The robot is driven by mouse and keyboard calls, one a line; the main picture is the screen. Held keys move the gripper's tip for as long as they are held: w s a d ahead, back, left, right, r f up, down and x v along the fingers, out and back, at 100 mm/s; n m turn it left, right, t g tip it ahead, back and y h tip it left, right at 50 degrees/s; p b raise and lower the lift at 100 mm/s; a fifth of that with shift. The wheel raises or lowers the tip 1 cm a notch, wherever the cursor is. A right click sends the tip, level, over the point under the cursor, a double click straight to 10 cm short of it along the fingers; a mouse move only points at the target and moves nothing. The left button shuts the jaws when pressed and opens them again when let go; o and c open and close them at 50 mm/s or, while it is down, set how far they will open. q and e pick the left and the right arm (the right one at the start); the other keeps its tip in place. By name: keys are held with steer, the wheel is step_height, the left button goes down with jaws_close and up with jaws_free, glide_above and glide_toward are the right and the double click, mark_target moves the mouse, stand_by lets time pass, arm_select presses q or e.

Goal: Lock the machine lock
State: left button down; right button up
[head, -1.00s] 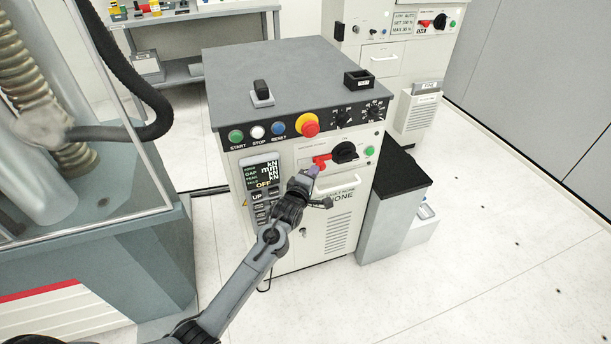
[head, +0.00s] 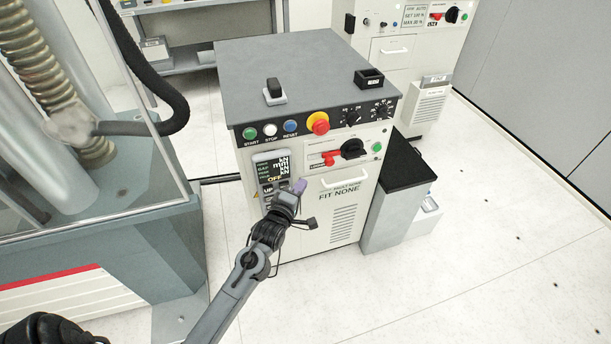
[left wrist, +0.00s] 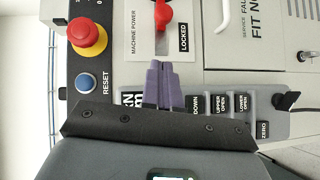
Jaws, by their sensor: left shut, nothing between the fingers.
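The machine lock is a red handle (head: 328,157) on the upper front of the white machine, left of a black rotary knob (head: 353,148). In the left wrist view the red handle (left wrist: 163,20) lies over a plate marked MACHINE POWER and LOCKED (left wrist: 184,38); its upper end is cut off by the frame. My left gripper (head: 300,186) has purple fingertips, shut together and empty. They are below and left of the handle in the head view. In the left wrist view the closed fingertips (left wrist: 161,66) point at the handle with a small gap. My right gripper is not in view.
A keypad panel with a display (head: 271,166) is beside my left gripper. A red and yellow emergency stop (head: 317,123) and START, STOP and RESET buttons line the top edge. A drawer handle (head: 344,180) sticks out below the lock. A glazed cabinet stands at left.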

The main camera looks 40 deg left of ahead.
arm_select(q)
steer(key=shift+s+d, duration=0.25)
steer(key=shift+s, duration=0.45)
